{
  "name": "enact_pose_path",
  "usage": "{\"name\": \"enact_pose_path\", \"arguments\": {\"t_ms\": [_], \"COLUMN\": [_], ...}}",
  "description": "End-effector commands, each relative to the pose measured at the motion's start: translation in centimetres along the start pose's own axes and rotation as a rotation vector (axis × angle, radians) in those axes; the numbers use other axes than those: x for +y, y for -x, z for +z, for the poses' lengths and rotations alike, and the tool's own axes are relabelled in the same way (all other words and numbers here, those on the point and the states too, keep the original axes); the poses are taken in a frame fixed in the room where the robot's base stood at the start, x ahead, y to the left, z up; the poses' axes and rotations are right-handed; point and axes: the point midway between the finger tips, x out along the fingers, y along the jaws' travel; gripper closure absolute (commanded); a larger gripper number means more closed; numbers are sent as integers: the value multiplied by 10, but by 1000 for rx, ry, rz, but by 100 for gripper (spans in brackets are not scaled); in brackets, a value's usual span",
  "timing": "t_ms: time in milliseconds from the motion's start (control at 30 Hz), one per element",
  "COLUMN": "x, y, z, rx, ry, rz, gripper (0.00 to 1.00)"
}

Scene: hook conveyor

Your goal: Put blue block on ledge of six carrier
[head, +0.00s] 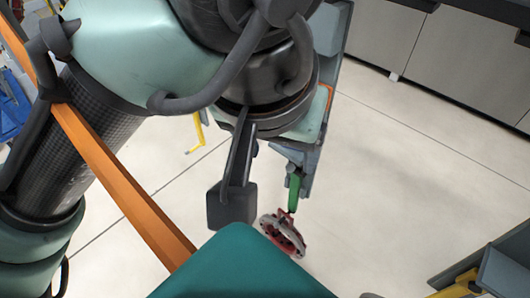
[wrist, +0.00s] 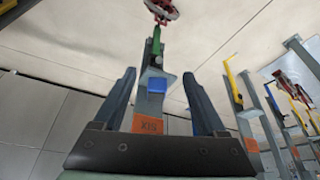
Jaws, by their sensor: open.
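The six carrier (wrist: 151,104) is a grey upright with an orange label, its lettering upside down in the wrist view. A green hook and a red part sit at its far end; the carrier (head: 310,150) is partly behind my arm in the head view. The blue block (wrist: 157,84) is at the carrier's grey ledge and seems to rest on it; the exact contact is unclear. My gripper (wrist: 159,77) is open, with one finger on each side of the block and visible gaps between. In the head view the block is nearly all hidden.
Other carriers with yellow and red hooked parts (wrist: 233,75) stand to the right in the wrist view. Grey cabinets (head: 460,60) line the back right in the head view. The pale floor (head: 400,170) between is clear. A dark frame with yellow parts is at lower right.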

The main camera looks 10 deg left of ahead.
Motion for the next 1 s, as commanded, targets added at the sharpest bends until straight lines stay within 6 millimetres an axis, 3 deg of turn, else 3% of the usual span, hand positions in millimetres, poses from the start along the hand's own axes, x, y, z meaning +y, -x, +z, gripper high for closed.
{"name": "enact_pose_path", "arguments": {"t_ms": [200, 400, 1000], "x": [0, 0, 0], "y": [16, 22, 23], "z": [36, 53, 56], "rx": [0, 0, 0], "ry": [2, 1, 1], "rz": [-1, 0, 0], "gripper": [26, 26, 26]}}
